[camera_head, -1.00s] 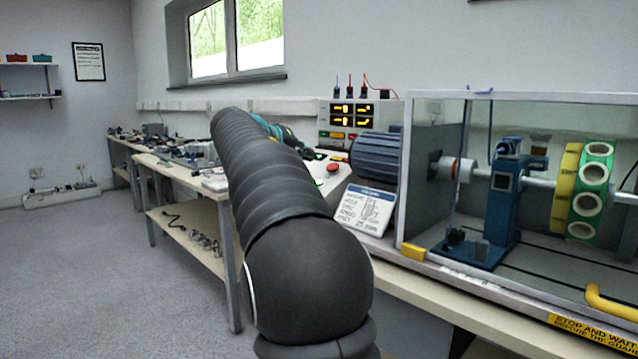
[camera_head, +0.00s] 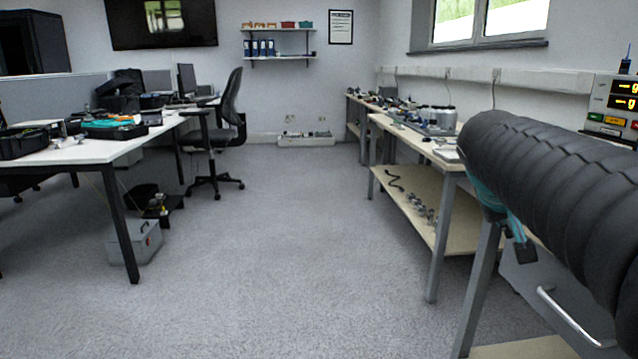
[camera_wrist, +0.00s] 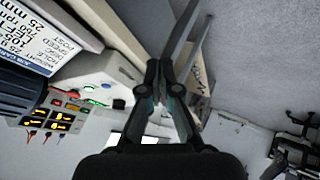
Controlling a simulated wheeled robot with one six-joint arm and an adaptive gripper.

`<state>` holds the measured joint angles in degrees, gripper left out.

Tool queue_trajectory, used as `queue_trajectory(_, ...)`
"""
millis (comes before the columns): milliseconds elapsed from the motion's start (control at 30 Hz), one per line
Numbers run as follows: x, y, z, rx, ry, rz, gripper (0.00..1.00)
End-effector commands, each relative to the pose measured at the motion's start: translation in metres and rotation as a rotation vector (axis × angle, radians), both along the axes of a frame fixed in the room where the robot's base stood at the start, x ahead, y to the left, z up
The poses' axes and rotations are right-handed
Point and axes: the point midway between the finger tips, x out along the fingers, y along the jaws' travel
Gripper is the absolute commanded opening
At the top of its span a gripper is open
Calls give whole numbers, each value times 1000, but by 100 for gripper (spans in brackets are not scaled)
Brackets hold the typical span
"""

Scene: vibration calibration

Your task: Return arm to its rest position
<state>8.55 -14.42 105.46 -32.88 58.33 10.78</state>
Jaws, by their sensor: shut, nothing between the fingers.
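My arm, covered in black ribbed sleeves, reaches in from the right edge of the head view. My gripper (camera_head: 525,252) hangs below the arm's far end, with a teal part and a dark tip showing, in front of the right-hand bench. In the wrist view my gripper (camera_wrist: 160,72) points away from the camera, its two dark fingers close together with nothing held. Beneath and beside it in that view are the control box (camera_wrist: 95,90) with lit displays and the printed card (camera_wrist: 45,30).
The right-hand workbench (camera_head: 448,168) has a lower shelf and parts on top. A metal handle (camera_head: 570,318) shows at lower right. A white desk (camera_head: 100,150) and an office chair (camera_head: 228,115) stand at left. The grey floor (camera_head: 270,250) between them is clear.

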Motion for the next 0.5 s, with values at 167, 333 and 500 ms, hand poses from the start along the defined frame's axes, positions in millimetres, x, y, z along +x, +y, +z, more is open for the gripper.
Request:
queue_trajectory(167, -59, 61, -53, 160, 20, 108, 0)
queue_trajectory(333, -115, 113, -107, 310, 36, 197, 0)
queue_trajectory(500, -157, 148, -151, 425, 47, 257, 0)
